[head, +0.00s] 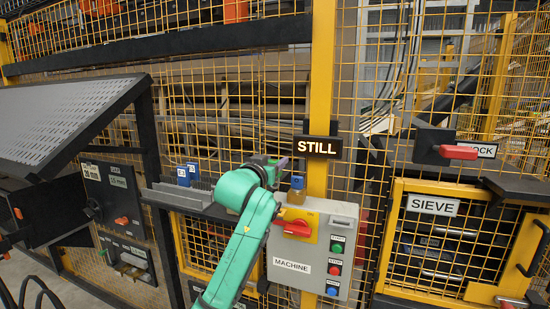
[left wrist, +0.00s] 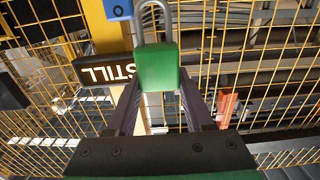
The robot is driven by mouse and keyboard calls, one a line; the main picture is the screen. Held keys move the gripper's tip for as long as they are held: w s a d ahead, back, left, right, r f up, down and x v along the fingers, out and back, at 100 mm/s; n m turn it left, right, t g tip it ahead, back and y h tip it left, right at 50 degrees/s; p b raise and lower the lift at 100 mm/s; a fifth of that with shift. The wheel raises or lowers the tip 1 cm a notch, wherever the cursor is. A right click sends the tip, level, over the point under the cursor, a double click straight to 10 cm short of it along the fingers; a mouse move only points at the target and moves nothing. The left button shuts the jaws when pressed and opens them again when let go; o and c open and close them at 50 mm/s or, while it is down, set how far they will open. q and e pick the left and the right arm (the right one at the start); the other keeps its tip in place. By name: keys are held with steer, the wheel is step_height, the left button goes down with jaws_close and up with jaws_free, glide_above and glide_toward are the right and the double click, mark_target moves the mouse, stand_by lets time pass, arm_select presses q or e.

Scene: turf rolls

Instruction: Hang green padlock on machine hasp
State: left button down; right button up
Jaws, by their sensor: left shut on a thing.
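My left gripper (head: 279,166) is shut on the green padlock (left wrist: 157,68), which sits between the dark fingers in the left wrist view. The padlock's silver shackle points away from the gripper. In the head view the padlock is mostly hidden by my gripper and wrist. The grey machine box (head: 340,222) stands just right of and below my gripper, with a red rotary handle (head: 293,228) on a yellow plate. A blue tag or padlock (head: 297,182) is at the box's top left, close to the gripper. I cannot make out the hasp clearly. My right gripper is not in view.
A lit STILL sign (head: 318,147) is on the yellow post just above right of the gripper. Blue padlocks (head: 187,174) stand on a dark shelf (head: 178,196) at left. Yellow mesh fencing lies behind. The SIEVE gate (head: 433,206) and a red-handled lock (head: 458,152) are at right.

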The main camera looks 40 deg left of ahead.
arm_select(q)
steer(key=shift+s+d+r, duration=0.1)
steer(key=shift+f, duration=0.25)
step_height(320, 180, down, 5)
steer(key=b, duration=0.3)
steer(key=shift+r+b, duration=0.1)
steer(key=shift+b, duration=0.2)
steer(key=shift+f, duration=0.4)
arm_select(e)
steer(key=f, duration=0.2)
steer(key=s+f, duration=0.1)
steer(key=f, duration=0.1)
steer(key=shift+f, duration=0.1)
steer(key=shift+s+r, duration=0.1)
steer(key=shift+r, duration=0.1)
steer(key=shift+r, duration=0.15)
arm_select(q)
steer(key=shift+r+p, duration=0.1)
steer(key=shift+p, duration=0.2)
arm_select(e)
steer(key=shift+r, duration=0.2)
arm_select(q)
steer(key=shift+f+b, duration=1.85)
steer(key=shift+f, duration=0.75)
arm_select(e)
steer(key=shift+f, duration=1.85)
